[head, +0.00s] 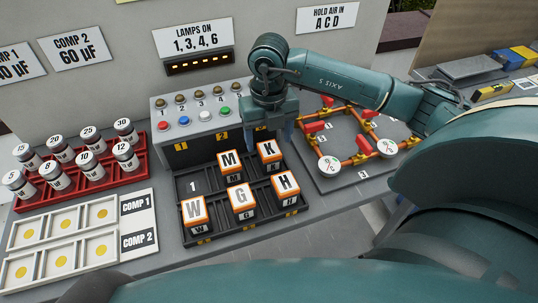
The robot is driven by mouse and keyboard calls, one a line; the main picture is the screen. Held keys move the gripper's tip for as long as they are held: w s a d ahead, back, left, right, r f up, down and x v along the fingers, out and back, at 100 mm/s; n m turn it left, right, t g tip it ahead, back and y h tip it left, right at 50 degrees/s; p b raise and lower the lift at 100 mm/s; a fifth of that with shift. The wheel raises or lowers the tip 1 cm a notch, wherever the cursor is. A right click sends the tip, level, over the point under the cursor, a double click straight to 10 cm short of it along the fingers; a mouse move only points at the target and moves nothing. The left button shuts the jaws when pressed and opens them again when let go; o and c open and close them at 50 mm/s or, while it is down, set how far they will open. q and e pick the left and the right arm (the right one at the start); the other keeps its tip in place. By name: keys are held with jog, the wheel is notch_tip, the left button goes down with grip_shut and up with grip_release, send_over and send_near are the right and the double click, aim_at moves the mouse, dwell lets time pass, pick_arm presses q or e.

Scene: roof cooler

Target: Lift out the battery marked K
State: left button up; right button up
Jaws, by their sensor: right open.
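The battery marked K (270,150) is a white-topped block with orange sides. It stands upright in the back right of a dark compartment tray (192,186). Batteries M (231,162), W (194,212), G (242,199) and H (286,186) stand in the same tray. In the head view my right gripper (269,132) points down from the right arm, just behind and above K. It is open, with nothing seen between its fingers; whether they touch K cannot be told. My left gripper is out of view.
A button box (204,117) stands behind the tray, close to the right gripper. To the right is a board with orange pipes and gauges (329,167). Left are a red rack (105,172) of cylinders and a white tray (60,219) with yellow dots.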

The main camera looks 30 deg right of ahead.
aim_at(269, 148)
jog(key=shift+f+p, duration=0.45)
jog(key=shift+f, duration=1.95)
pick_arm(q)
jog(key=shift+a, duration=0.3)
pick_arm(e)
jog(key=c, duration=1.3)
jog(key=shift+r, duration=0.1)
